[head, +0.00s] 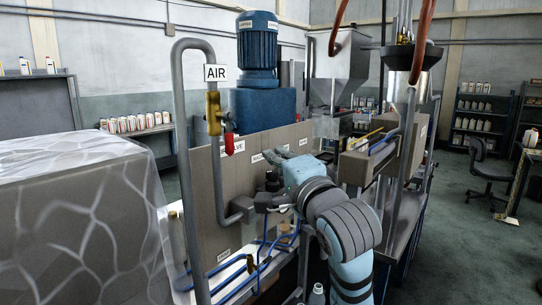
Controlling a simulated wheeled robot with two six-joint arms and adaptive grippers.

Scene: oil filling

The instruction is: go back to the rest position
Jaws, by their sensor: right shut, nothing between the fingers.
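My right arm comes up from the bottom centre of the head view and reaches over the machine's pipework. My left arm and left gripper are not in view.
A tall grey pipe (182,120) with a yellow valve (213,112) and red handle stands left of my arm. Blue hoses (228,268) run below. A blue motor (258,50) and metal hopper (338,70) stand behind. Open floor (465,240) lies right, near a chair (487,170).

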